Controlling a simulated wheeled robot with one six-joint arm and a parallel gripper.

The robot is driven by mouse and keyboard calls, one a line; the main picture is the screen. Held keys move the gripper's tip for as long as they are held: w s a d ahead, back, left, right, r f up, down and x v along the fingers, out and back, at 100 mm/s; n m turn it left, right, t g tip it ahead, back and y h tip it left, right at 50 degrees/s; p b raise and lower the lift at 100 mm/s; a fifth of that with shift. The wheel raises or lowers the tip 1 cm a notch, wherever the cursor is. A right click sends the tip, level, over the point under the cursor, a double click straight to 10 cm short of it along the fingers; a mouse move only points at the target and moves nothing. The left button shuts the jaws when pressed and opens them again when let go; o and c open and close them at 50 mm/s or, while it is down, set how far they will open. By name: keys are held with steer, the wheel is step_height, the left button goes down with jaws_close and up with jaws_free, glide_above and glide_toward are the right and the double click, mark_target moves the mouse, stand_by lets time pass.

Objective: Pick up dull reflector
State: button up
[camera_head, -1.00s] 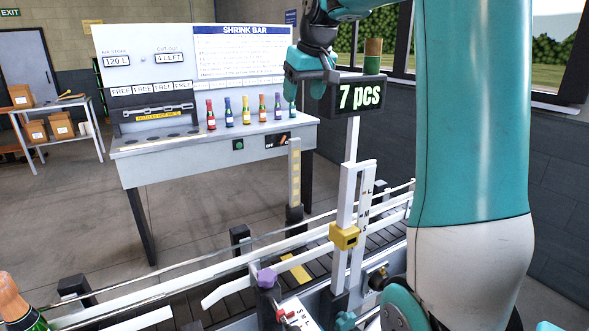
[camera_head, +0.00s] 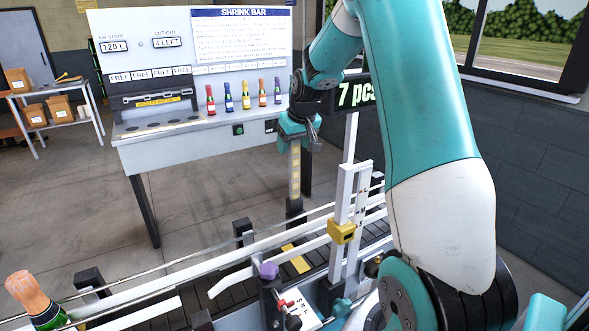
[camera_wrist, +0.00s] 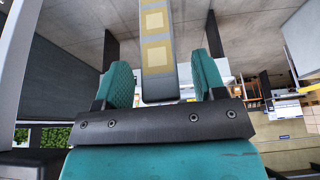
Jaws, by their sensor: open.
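The reflector is an upright grey post (camera_head: 295,172) with dull yellow squares down its face. It stands on a dark foot behind the conveyor, in front of the Shrink Bar console. My gripper (camera_head: 299,138) is at the top of this post in the head view, partly covering it. In the wrist view, my gripper (camera_wrist: 163,78) is open, with one teal finger on each side of the post (camera_wrist: 157,52). Gaps show between the fingers and the post. The two yellowish squares face the wrist camera.
The conveyor rail (camera_head: 180,273) crosses in front, with a white post and yellow slider (camera_head: 341,231) right of the reflector. The "7 pcs" sign (camera_head: 356,94) is close to my arm. Small bottles line the console (camera_head: 180,140). A foil-topped bottle (camera_head: 35,298) stands at lower left.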

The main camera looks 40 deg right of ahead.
steer(key=shift+w+f, duration=0.25)
steer(key=shift+f, duration=0.3)
jaws_close()
steer(key=shift+r, duration=0.1)
